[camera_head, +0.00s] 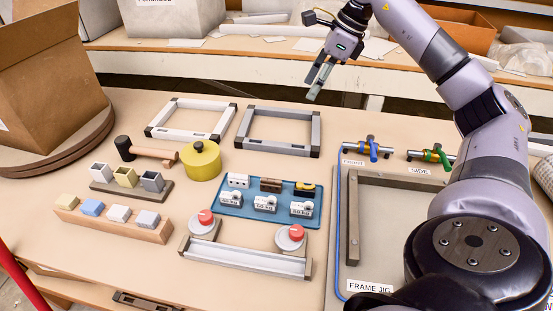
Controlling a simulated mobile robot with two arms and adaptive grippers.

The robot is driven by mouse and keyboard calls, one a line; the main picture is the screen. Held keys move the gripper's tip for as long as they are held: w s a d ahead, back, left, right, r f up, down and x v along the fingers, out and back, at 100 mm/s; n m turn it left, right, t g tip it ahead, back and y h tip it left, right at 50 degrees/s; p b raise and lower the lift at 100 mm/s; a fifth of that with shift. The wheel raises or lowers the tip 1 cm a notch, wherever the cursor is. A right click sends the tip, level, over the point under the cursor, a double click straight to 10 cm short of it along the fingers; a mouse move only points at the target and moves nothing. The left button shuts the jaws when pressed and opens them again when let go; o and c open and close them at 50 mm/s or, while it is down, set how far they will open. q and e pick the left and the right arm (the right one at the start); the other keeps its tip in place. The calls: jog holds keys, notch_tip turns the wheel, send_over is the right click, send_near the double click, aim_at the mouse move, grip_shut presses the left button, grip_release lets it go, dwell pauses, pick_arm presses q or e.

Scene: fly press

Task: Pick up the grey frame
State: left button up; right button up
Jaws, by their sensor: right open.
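The grey frame (278,147) lies flat on the table, a rectangle of grey bars with dark corners, right of a similar white frame (185,134). My right gripper (314,83) is open and empty, its fingers pointing down. In the picture it shows above and slightly right of the grey frame, apart from it. My left gripper is not in view.
A blue tray (255,213) with small parts and a yellow round weight (201,160) sit in front of the frames. A frame jig (352,225) with clamps stands at right, partly hidden by my right arm. A cardboard box (45,90) stands at left.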

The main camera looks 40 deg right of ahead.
notch_tip(320, 180, down, 2)
jog(key=b, duration=0.3)
send_over(285, 145)
jog(key=s+d, duration=0.2)
notch_tip(285, 145, down, 11)
jog(key=shift+w+a+r, duration=0.1)
jog(key=shift+w, duration=0.05)
jog(key=shift+b+x, duration=0.55)
jog(key=shift+x, duration=2.4)
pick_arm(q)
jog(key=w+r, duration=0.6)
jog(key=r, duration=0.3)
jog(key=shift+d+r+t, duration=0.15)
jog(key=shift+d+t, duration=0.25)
pick_arm(e)
jog(key=shift+s, duration=0.2)
grip_shut()
